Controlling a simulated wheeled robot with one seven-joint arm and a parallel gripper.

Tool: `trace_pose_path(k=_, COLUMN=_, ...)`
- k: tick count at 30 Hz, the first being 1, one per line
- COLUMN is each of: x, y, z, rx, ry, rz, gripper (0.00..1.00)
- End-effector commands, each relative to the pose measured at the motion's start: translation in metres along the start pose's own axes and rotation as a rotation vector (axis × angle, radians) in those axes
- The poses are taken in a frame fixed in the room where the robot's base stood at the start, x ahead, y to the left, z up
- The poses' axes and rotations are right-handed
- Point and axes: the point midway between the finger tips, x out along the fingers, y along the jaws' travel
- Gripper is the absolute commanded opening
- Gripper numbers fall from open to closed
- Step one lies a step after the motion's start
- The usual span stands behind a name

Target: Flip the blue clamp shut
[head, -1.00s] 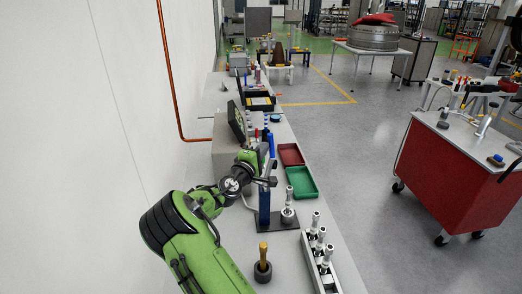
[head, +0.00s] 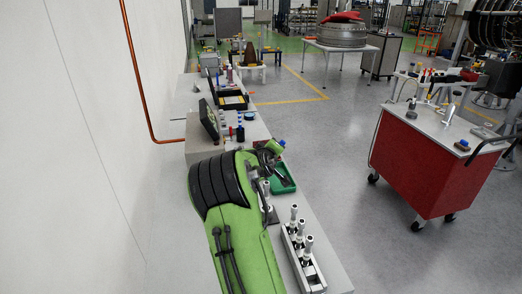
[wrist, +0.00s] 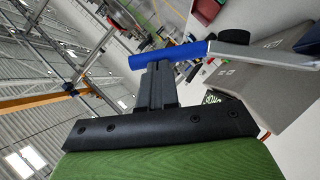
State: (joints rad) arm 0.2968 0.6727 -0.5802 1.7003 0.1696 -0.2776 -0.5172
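The blue clamp's handle (wrist: 165,55) shows in the wrist view as a blue bar on a flat silver lever (wrist: 237,48). My gripper (wrist: 157,66) has its dark fingers close together, and their tips meet the blue bar in the picture. The bar crosses the tips, and I see no part of it clearly between the fingers. I cannot tell how hard they touch. In the head view my green arm hides most of the clamp and its stand. A small blue piece (head: 281,143) shows beside the end of the arm.
A green tray (head: 290,185) lies on the bench just right of my arm. A light rack with several metal fittings (head: 303,252) stands at the bench's near end. A red cart (head: 417,165) stands to the right, with clear floor between.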

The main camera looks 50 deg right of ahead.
Motion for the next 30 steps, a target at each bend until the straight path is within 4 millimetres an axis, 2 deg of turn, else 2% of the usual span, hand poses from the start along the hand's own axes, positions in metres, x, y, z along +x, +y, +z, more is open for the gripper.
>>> trace_pose_path(k=1, x=0.007, y=-0.002, z=0.011, rx=0.041, ry=-0.002, rz=-0.022, gripper=0.00)
trace_pose_path(k=6, x=0.022, y=-0.007, z=0.034, rx=0.173, ry=-0.002, rz=-0.111, gripper=0.00)
trace_pose_path(k=15, x=0.044, y=-0.023, z=0.066, rx=0.375, ry=-0.001, rz=-0.249, gripper=0.00)
trace_pose_path(k=19, x=0.050, y=-0.030, z=0.075, rx=0.439, ry=0.000, rz=-0.294, gripper=0.00)
trace_pose_path(k=30, x=0.058, y=-0.040, z=0.086, rx=0.434, ry=-0.002, rz=-0.293, gripper=0.00)
